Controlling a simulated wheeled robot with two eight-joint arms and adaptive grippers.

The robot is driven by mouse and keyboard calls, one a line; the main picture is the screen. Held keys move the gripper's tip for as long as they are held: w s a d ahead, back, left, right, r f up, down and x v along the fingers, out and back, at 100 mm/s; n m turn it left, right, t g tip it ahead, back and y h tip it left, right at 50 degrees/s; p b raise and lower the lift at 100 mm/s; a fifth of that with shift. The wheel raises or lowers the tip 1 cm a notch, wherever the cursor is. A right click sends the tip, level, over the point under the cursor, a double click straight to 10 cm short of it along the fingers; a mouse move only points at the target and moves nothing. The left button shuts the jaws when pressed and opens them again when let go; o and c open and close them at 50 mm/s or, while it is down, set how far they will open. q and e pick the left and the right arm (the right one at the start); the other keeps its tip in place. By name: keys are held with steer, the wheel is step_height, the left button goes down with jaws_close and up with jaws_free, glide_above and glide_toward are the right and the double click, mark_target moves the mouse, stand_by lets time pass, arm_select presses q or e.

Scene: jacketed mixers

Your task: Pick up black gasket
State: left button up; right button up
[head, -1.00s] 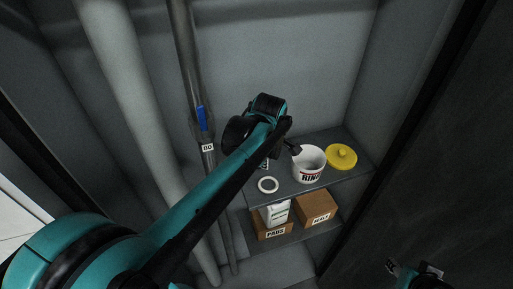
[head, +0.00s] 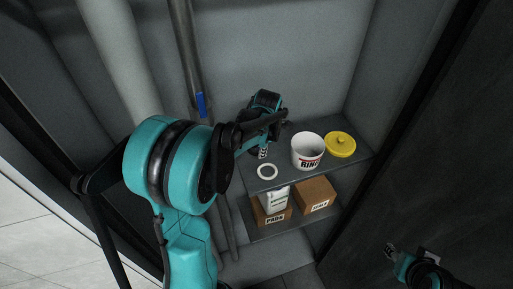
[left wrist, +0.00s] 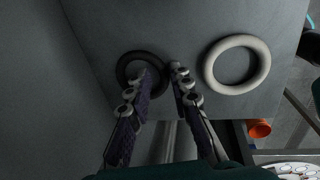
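The black gasket (left wrist: 122,62) lies flat on the grey shelf in the left wrist view, left of a white ring (left wrist: 237,63). My left gripper (left wrist: 161,73) is open above the gasket. In the head view my left arm and wrist hide the gasket. My right gripper (head: 392,251) is at the lower right of the head view, far from the shelf, and its fingers are too small to read.
The lower shelf carries a white container (head: 276,199) and cardboard boxes (head: 315,194). Pipes (head: 187,60) and a wall stand behind and to the left.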

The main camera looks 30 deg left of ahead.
arm_select(q)
jaws_close()
steer(key=shift+r, duration=0.1)
